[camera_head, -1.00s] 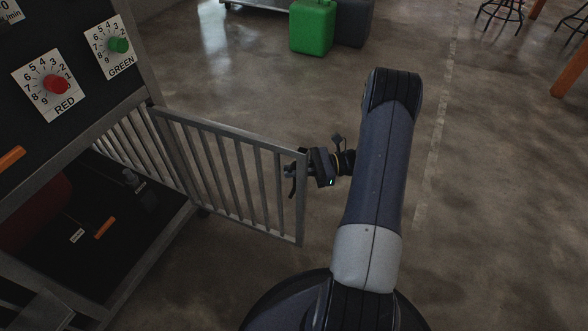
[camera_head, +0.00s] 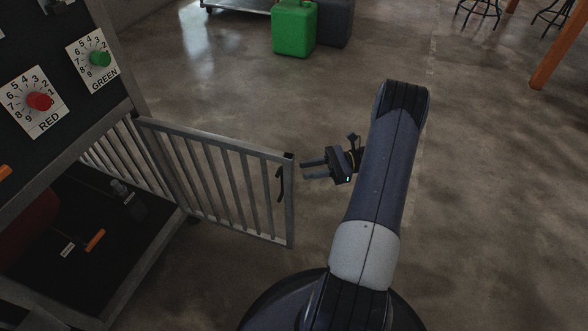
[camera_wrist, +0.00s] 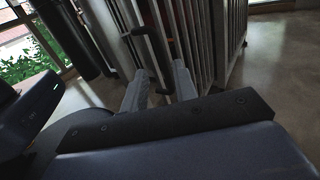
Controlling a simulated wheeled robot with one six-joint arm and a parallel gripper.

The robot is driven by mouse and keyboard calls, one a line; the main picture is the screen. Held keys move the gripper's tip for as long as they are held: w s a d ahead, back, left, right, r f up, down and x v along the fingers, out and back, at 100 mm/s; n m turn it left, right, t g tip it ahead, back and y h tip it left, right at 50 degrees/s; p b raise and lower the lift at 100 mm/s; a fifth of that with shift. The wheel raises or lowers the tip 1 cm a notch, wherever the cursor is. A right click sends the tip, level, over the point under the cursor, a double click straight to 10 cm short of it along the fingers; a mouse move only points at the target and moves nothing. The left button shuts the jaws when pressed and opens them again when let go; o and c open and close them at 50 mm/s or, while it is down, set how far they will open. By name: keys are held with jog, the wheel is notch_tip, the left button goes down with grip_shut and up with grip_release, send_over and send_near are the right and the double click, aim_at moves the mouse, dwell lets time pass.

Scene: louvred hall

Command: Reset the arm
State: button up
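My gripper (camera_head: 316,169) is to the right of the open barred gate (camera_head: 215,180) in the head view, just apart from its free end. The two fingers are spread and nothing shows between them. A dark handle (camera_head: 281,184) is on the gate near that end. In the wrist view my gripper's fingers (camera_wrist: 160,86) are apart, pointing toward grey bars (camera_wrist: 205,35) and a dark handle (camera_wrist: 137,32).
The cabinet carries a red knob (camera_head: 40,101) and a green knob (camera_head: 100,59). A dark lower shelf (camera_head: 110,235) holds an orange-handled item (camera_head: 95,240). A green canister (camera_head: 294,28) stands at the back. The floor right of my arm is clear.

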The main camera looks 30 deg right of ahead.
jog(key=shift+v, duration=1.25)
jog(key=b+x, duration=0.2)
jog(key=x, duration=0.9)
jog(key=shift+s+a, duration=0.1)
